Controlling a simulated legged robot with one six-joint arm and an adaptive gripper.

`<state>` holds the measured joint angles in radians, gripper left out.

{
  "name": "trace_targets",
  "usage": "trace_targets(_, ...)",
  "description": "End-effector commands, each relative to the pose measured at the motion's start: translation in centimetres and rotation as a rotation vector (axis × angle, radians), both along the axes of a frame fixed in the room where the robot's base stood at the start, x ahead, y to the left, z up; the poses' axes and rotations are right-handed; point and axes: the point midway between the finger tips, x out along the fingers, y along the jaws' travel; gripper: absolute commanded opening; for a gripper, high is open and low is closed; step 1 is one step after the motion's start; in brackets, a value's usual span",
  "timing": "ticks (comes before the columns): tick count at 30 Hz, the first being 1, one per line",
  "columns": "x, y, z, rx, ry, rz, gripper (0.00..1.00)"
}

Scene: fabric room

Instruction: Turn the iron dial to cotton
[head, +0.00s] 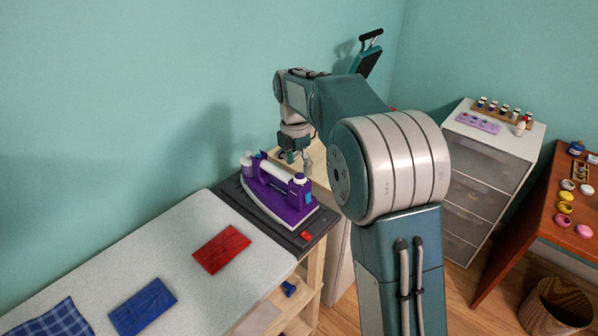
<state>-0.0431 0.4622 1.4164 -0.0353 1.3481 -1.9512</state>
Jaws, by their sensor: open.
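A purple iron (283,200) with a white handle bar stands on a dark grey rest (306,236) at the end of the ironing board. A white knob (300,178) sits on top of its right end, and another pale round part (246,158) is at its left end. I cannot tell which of these is the dial, and no dial markings can be read. My gripper (303,163) is open, pointing down just above and behind the iron's right half. Its fingers look empty, and I cannot tell whether they touch the iron.
A pale ironing board (195,225) holds a red cloth (221,249), a blue cloth (142,306) and a checked cloth (52,320). A wooden shelf (310,290) stands below. At right are a drawer unit (480,165), a brown desk (560,200) and a wicker bin (556,305).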

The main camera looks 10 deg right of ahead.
Motion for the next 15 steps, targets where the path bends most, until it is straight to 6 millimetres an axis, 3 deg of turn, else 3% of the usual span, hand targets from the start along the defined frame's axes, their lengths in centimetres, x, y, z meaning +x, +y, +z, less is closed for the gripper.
trace_targets(6,-0.2,-0.1,-2.1,-0.001,0.001,-0.001,0.81)
trace_targets(14,-0.2,-0.1,-2.3,-0.001,-0.001,-0.001,0.81)
trace_targets(15,-0.2,-0.1,-2.3,-0.001,-0.001,-0.001,0.76)
